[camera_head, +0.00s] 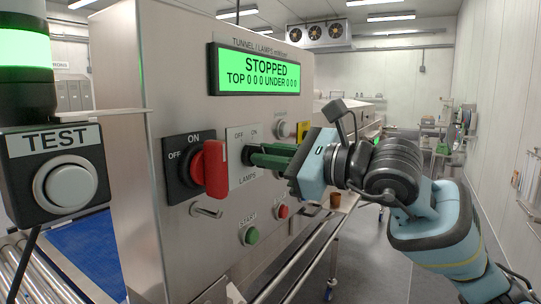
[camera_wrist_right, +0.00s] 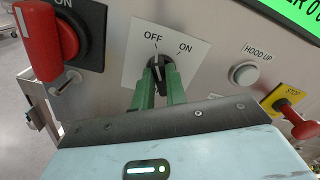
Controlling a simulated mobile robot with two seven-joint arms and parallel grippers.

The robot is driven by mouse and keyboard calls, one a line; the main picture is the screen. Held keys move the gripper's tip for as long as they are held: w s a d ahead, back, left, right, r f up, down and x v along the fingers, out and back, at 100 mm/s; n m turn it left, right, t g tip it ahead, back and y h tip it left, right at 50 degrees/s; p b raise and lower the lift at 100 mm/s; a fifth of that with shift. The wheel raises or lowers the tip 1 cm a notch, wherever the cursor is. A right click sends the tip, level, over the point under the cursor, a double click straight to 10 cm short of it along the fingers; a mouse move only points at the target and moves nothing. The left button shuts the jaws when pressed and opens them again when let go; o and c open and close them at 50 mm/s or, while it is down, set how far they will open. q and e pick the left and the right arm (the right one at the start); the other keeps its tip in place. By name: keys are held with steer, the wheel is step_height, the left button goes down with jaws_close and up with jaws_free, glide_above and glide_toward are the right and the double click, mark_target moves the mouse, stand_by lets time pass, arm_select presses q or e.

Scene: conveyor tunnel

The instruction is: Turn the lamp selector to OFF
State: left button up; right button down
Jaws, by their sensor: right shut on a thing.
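The lamp selector is a small black knob (camera_wrist_right: 157,70) on a white plate (camera_head: 237,140) marked OFF and ON, with LAMPS below it. My right gripper (camera_head: 254,155) reaches it from the right. In the wrist view its two green fingers (camera_wrist_right: 160,84) are shut on the knob, one on each side. The knob's pale line appears to point up toward the OFF mark rather than the ON mark. The fingers hide the knob's lower part. My left gripper is not in view.
A red rotary switch (camera_head: 215,168) is close left of the selector. A green start button (camera_head: 251,236) and a red button (camera_head: 282,211) are below. A HOOD UP button (camera_wrist_right: 243,74) and a red stop knob (camera_wrist_right: 304,130) are to the right. The green display (camera_head: 258,72) reads STOPPED.

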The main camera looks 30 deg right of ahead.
steer(key=c, duration=1.4)
jaws_free()
steer(key=shift+c, duration=0.2)
